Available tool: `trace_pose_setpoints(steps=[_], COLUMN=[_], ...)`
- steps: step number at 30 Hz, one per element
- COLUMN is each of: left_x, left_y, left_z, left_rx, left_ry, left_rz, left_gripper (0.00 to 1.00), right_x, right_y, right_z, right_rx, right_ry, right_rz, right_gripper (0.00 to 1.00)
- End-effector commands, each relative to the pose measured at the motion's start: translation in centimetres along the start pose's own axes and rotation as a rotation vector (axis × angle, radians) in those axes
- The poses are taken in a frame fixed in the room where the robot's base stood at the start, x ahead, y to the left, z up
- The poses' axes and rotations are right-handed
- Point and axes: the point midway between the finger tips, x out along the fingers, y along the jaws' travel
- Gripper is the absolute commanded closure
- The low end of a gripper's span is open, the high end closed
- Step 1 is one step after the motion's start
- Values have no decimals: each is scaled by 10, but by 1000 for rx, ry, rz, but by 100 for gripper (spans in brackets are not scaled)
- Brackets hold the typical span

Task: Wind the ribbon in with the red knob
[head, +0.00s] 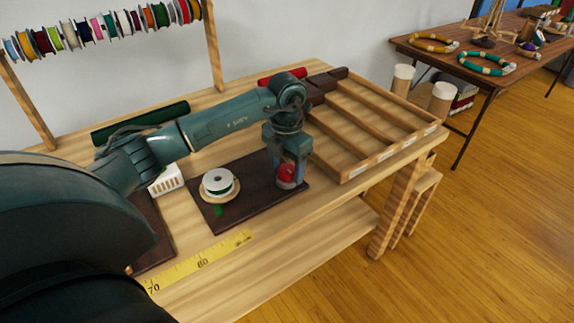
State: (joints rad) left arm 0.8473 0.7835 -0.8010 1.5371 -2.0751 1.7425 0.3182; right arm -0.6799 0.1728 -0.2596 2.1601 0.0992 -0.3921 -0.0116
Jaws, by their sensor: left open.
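The red knob (286,173) stands on the right part of a dark mat (237,208) on the wooden bench. My left gripper (287,180) points down over the knob, with its fingers on either side of it. The gripper is open; whether the fingers touch the knob I cannot tell. A white spool (218,180) sits on a pale round base on the mat, left of the knob. A short end of green ribbon (218,210) lies in front of the spool. My right gripper is not in view.
A wooden tray with slats (356,122) lies right of my left arm. A white slotted block (166,181) stands left of the spool. A yellow measuring tape (203,262) runs along the front edge. Ribbon reels (107,25) hang on a rack behind.

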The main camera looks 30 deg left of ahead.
Motion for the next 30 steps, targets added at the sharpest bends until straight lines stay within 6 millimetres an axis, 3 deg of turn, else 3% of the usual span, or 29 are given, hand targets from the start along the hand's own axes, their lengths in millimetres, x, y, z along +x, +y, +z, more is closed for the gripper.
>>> trace_pose_setpoints(steps=[7, 24, 30], left_x=[1, 0, 0], left_y=[0, 0, 0], left_z=[0, 0, 0], left_rx=[1, 0, 15], left_ry=[0, -1, -1], left_rz=[-1, 0, 0], left_gripper=[41, 85, 85], right_x=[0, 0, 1], right_y=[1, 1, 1], right_z=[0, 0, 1], right_rx=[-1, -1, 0], right_ry=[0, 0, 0], right_rz=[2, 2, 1], right_gripper=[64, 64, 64])
